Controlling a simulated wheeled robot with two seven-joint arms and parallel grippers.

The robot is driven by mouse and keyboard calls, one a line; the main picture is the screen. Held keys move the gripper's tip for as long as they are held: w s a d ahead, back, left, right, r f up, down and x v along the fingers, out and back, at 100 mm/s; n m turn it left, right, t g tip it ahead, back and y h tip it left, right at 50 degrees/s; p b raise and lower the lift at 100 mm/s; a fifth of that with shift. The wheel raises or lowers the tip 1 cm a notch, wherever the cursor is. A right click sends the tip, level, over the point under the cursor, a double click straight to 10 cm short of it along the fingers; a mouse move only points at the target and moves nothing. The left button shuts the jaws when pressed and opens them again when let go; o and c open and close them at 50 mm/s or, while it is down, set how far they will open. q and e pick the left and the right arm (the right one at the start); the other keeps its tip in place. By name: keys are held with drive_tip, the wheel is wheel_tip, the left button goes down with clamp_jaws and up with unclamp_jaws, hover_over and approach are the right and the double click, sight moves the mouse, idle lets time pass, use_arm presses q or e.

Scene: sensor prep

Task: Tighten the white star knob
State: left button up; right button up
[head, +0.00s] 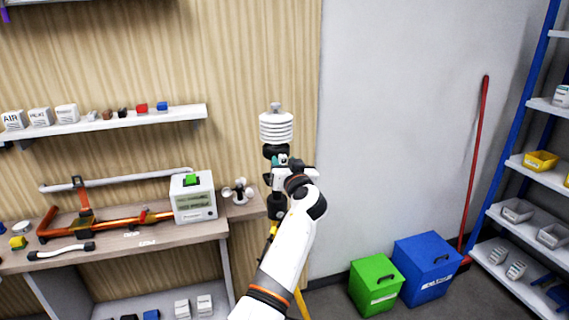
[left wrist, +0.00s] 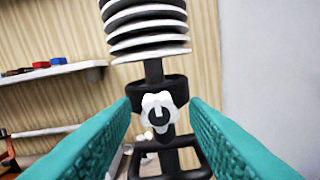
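The white star knob (left wrist: 160,112) sits on the front of a black collar (left wrist: 172,90) on an upright pole, below a stack of white ribbed discs (left wrist: 147,30). In the left wrist view it lies between the two teal fingers of my left gripper (left wrist: 162,115), which are spread apart with gaps on both sides. In the head view the white ribbed sensor (head: 276,128) stands on the pole, and my left gripper (head: 282,160) is in front of it and hides the knob. My right gripper is not in view.
A bench (head: 120,242) with a white box device (head: 193,198) and orange tools is left of the pole. A wall shelf (head: 110,124) holds small blocks. Green (head: 376,285) and blue (head: 427,268) bins stand on the floor at right.

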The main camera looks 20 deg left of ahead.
use_arm(q)
drive_tip(key=c, duration=0.7)
drive_tip(key=shift+c, duration=0.2)
